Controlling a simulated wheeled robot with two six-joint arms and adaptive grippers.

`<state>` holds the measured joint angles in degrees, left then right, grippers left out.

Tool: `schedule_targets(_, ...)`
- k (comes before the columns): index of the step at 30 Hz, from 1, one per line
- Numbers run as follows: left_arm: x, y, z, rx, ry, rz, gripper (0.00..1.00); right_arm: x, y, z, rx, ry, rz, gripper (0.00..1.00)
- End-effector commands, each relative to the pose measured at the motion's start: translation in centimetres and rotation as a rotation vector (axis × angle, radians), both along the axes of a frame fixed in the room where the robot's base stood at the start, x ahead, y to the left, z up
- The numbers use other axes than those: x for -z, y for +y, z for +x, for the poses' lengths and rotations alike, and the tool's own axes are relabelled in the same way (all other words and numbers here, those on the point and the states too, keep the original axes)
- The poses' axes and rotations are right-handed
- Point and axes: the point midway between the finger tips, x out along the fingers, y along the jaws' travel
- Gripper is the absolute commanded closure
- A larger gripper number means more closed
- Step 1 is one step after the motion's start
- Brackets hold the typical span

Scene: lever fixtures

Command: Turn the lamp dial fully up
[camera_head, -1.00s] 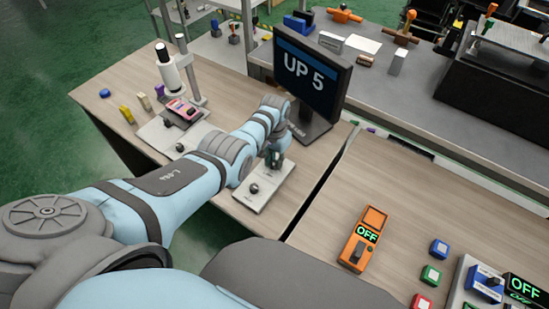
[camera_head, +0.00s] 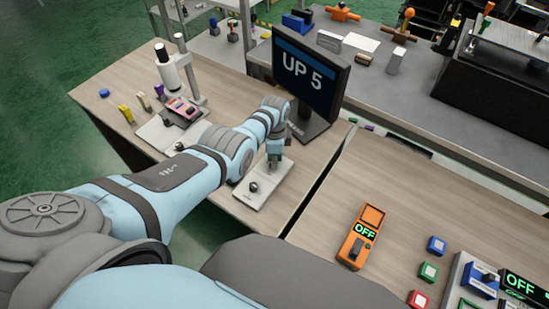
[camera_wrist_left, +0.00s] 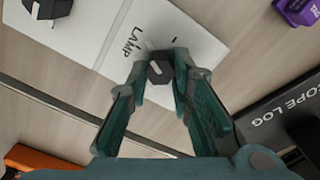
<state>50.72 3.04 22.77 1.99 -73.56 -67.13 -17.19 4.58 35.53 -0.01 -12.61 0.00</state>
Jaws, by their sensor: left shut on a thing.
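The lamp dial (camera_wrist_left: 160,70) is a small dark faceted knob on a pale plate (camera_wrist_left: 105,30) marked "LAMP" in the left wrist view. My left gripper (camera_wrist_left: 161,76) has its teal fingers closed around the dial, one on each side. In the head view my left gripper (camera_head: 274,161) reaches down to the far end of the same plate (camera_head: 252,203), and the dial is hidden there. A second dark knob (camera_head: 253,187) stands on the near part of the plate. My right gripper is not in view.
A monitor (camera_head: 312,72) reading "UP 5" stands close behind my left gripper. A microscope (camera_head: 170,70) is to the left. An orange device (camera_head: 361,237) reading "OFF" and several coloured buttons lie on the right table, past a gap.

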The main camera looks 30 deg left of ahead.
Motion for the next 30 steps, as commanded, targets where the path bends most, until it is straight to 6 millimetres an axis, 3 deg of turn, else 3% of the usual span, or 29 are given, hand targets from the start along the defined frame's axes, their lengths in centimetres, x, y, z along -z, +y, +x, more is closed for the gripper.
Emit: schedule_targets(30, -0.06, -0.03, -0.42, 0.927, -0.002, 0.0, 1.0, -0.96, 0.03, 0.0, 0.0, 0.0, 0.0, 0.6)
